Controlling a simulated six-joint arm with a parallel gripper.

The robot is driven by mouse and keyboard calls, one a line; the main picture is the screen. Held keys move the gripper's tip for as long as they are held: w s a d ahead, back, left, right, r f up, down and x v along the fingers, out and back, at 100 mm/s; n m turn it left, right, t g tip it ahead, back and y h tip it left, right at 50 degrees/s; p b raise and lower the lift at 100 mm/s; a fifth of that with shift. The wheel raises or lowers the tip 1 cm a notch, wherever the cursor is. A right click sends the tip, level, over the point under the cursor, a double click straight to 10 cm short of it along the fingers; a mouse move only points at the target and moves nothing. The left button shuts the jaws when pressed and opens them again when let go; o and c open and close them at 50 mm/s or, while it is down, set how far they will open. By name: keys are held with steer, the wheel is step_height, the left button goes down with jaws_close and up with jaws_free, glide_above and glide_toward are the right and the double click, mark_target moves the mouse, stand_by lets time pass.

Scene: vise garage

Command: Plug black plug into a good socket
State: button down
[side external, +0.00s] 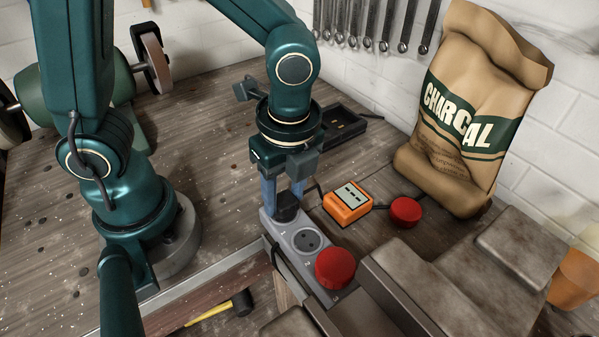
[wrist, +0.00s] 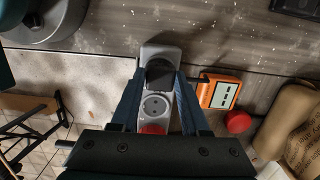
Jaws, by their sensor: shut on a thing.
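The grey power strip (side external: 288,259) lies along the bench edge, with numbers marked beside its sockets. My gripper (side external: 283,202) points down over its far end, shut on the black plug (side external: 287,208). The plug sits at the socket marked 1; I cannot tell whether it is fully seated. In the wrist view the plug (wrist: 159,73) shows between my fingertips, covering that socket. The middle socket (side external: 307,240) is open and empty. A red cap (side external: 335,268) covers the near socket. The orange meter (side external: 347,203) stands right of the strip, its display showing dashes.
Another red cap (side external: 405,211) lies on the bench right of the meter. A charcoal bag (side external: 469,115) stands behind it. The metal vise (side external: 430,295) is close to the strip's near right. A black tray (side external: 341,122) lies behind my gripper. A mallet (side external: 240,303) lies below the bench edge.

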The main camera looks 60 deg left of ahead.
steer(key=shift+c, duration=1.6)
jaws_free()
steer(key=shift+d+r, duration=0.2)
steer(key=shift+r, duration=1.1)
steer(key=shift+d+r, duration=0.15)
steer(key=shift+r, duration=1.1)
steer(key=shift+a, duration=0.1)
steer(key=s+a+r+n+t, duration=0.1)
steer(key=a+r+n+t, duration=0.1)
steer(key=n, duration=0.7)
steer(key=s+a+r+n+t+h, duration=0.1)
steer(key=s+a+r+n+t, duration=0.1)
steer(key=n, duration=0.6)
steer(key=shift+a+r+n+t, duration=0.5)
steer(key=shift+a+t, duration=0.3)
steer(key=shift+a, duration=0.3)
